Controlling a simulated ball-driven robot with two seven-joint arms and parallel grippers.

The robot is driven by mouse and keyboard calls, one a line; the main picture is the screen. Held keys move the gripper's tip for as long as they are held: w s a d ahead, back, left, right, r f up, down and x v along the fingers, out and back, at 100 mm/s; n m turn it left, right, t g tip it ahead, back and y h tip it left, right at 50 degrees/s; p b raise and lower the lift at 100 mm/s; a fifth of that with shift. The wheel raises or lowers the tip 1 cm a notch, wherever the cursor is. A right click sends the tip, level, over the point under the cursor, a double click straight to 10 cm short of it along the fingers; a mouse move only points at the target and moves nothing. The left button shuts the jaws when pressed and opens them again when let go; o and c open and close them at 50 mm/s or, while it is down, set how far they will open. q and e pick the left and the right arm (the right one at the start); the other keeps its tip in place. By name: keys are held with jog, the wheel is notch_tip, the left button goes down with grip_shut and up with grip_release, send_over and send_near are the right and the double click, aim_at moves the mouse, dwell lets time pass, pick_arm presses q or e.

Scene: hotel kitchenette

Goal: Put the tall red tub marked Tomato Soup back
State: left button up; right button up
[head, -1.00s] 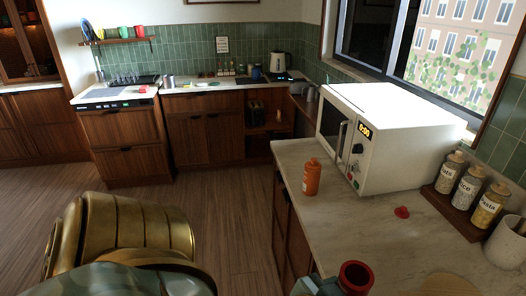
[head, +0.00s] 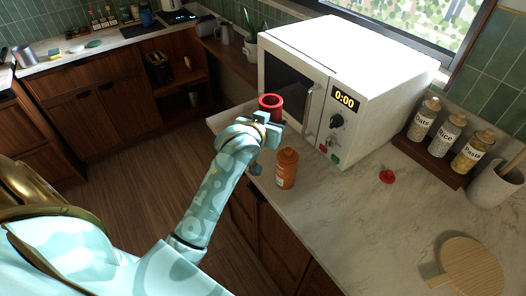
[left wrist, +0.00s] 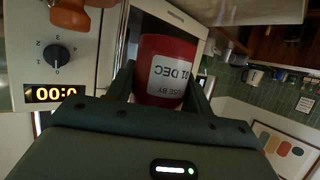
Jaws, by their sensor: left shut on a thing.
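The red tub (head: 271,112) is held in front of the left part of the microwave, near the counter's left edge. Its top looks open and dark inside. My left gripper (head: 268,122) is shut on it. In the left wrist view, the tub (left wrist: 168,52) sits between the two fingers (left wrist: 162,88), and a white label reading "USE BY 01 DEC" appears upside down. No Tomato Soup marking shows. A small red lid-like piece with a knob (head: 387,177) lies on the counter. My right gripper is not in view.
The white microwave (head: 340,80) stands on the marble counter (head: 340,215). An orange bottle (head: 287,170) stands close to my left forearm. Labelled jars (head: 448,135) stand on a wooden rack at right, with a round wooden board (head: 470,270) in front.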

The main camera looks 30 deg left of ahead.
pick_arm(q)
jog(key=shift+n+y, duration=0.3)
jog(key=w+a+f, duration=0.1)
jog(key=f, duration=0.2)
jog(key=a+f+b, duration=0.1)
jog(key=f, duration=0.2)
jog(key=w+a+f+b, duration=0.1)
jog(key=f, duration=0.2)
jog(key=shift+w+a, duration=0.1)
jog(key=shift+w, duration=0.2)
notch_tip(320, 180, down, 4)
jog(key=shift+f+b, duration=0.1)
jog(key=shift+b, duration=0.55)
jog(key=o, duration=1.1)
jog(key=shift+o, duration=0.2)
